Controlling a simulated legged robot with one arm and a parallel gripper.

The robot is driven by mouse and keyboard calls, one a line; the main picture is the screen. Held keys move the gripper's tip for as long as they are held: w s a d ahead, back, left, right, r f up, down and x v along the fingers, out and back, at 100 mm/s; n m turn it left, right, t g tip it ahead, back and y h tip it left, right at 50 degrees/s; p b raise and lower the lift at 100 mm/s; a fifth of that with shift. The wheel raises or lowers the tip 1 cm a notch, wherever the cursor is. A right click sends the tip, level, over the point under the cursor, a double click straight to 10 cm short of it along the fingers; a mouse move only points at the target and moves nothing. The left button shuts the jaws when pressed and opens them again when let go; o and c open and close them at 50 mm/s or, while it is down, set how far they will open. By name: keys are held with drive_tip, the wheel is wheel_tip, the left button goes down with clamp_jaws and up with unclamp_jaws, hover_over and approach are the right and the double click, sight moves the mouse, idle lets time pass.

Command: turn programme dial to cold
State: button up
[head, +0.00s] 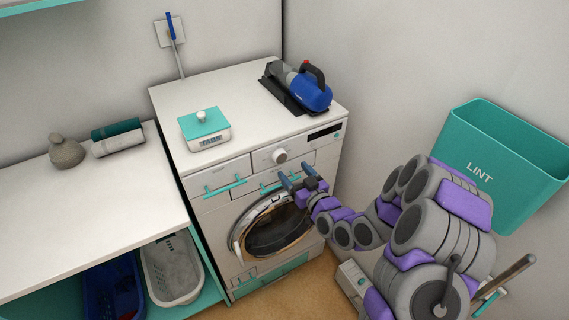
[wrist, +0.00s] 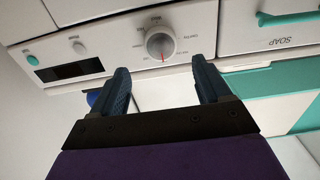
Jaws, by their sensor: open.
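The programme dial (head: 280,156) is a round pale knob on the front panel of the white washing machine (head: 240,215). In the wrist view the dial (wrist: 160,44) has a red pointer mark on its lower side in the picture, and small labels around it that I cannot read clearly. My gripper (head: 296,174) is in front of the panel, just below and right of the dial in the head view. Its fingers (wrist: 161,68) are open and empty. In the wrist view the dial shows beyond the gap between the fingertips, and they appear apart from it.
A teal soap drawer handle (wrist: 290,18) and a dark display (wrist: 75,70) flank the dial. A tabs box (head: 205,137) and a blue handheld vacuum (head: 312,95) stand on the machine. A teal lint bin (head: 500,145) hangs on the right wall. A white counter (head: 80,225) adjoins on the left.

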sight(283, 158)
drive_tip(key=b+x, duration=0.1)
drive_tip(key=x, duration=0.4)
drive_tip(key=shift+s+a+f, duration=0.15)
drive_tip(key=shift+a, duration=0.05)
drive_tip(key=shift+x, duration=1)
drive_tip(key=shift+d, duration=0.15)
drive_tip(key=c, duration=1)
drive_tip(key=shift+m, duration=0.3)
drive_tip(key=m+p, duration=0.2)
drive_tip(key=m, duration=0.1)
drive_tip(key=shift+m, duration=0.3)
drive_tip(key=shift+d+m+p, duration=0.15)
drive_tip(key=shift+m+p, duration=0.55)
drive_tip(key=shift+m, duration=1.6)
